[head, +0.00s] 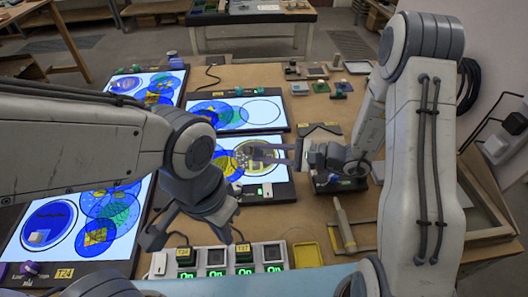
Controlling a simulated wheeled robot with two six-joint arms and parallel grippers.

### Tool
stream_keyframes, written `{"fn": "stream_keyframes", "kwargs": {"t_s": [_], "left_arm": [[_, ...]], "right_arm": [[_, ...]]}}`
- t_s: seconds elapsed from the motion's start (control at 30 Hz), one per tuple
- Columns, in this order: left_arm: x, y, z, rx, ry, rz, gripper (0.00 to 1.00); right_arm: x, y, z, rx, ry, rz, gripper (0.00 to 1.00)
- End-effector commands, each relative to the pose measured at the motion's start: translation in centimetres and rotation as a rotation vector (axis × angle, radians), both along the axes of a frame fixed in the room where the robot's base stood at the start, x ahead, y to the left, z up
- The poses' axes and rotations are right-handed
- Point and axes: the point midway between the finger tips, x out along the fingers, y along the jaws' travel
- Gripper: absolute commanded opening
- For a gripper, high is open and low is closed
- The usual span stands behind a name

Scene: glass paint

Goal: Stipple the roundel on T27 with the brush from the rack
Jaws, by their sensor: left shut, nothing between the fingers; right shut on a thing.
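My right gripper (297,152) comes in from the right, low over a lit panel (283,191). It is shut on a slim greyish thing, likely the brush (262,152), which points left over the panel; its tip is hard to make out. Under it lies a pale yellow roundel (264,158) beside overlapping blue discs, partly hidden by the gripper. I cannot read this panel's own label. A yellow label reading T27 (242,248) shows on the switch row at the front. My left gripper (153,238) is shut and empty, above the table left of the switches.
Other lit panels stand left and behind; the left one is labelled T24 (64,273). A row of switch boxes (215,259) and a yellow tray (307,254) sit at the front. Small blocks (320,87) stand at the back.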

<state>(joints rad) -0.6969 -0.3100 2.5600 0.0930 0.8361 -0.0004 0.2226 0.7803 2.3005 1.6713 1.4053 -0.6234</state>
Motion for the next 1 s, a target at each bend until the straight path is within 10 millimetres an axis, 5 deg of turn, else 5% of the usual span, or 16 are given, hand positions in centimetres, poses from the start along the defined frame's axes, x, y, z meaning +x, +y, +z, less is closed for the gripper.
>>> {"fn": "stream_keyframes", "kwargs": {"t_s": [1.0], "left_arm": [[0.00, 0.00, -0.54, 0.000, 0.000, 0.000, 0.00]], "right_arm": [[0.00, 0.00, -0.45, 0.000, 0.000, 0.000, 0.00]]}}
